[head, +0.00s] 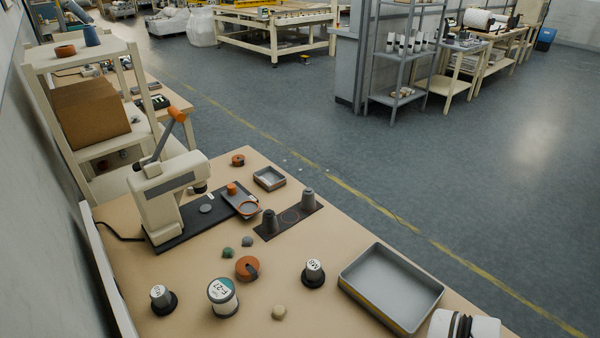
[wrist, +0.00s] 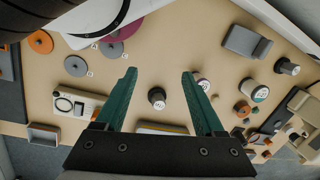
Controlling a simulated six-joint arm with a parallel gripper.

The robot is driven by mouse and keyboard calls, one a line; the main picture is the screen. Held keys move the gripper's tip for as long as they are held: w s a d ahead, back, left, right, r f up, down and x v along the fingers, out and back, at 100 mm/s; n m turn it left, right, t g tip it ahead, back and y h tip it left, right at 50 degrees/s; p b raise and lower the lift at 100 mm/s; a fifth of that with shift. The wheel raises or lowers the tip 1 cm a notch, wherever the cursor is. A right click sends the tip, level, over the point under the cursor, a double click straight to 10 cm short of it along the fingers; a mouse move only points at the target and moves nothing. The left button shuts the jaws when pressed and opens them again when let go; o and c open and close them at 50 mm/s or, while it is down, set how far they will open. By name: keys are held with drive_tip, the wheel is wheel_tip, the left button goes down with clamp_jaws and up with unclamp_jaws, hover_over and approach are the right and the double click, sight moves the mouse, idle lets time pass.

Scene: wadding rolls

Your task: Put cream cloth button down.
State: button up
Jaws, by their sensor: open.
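The cream cloth button (head: 279,312) is a small rounded lump lying on the tan table in the head view. It sits right of the large labelled spool (head: 223,297) and left of the grey tray, touching neither. I cannot pick it out for sure in the wrist view. My gripper (wrist: 159,75) has two green fingers spread wide with nothing held between them. A dark spool with a white top (wrist: 157,98) shows in the gap between the fingers, farther off on the table. The fingers do not show in the head view.
A grey tray (head: 348,287) takes up the table's right side. A small spool (head: 313,275), another spool (head: 161,299), an orange round piece (head: 247,268), a green button (head: 228,253) and a grey button (head: 247,241) lie around. A cream press (head: 160,205) stands at the back left.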

drive_tip(key=w+a+r, duration=0.2)
drive_tip(key=w, duration=0.8)
drive_tip(key=m+h, duration=0.2)
drive_tip(key=m, duration=0.1)
hover_over(279, 309)
wheel_tip(279, 309, down, 9)
wheel_tip(279, 309, down, 15)
drive_tip(key=shift+r, duration=0.1)
clamp_jaws()
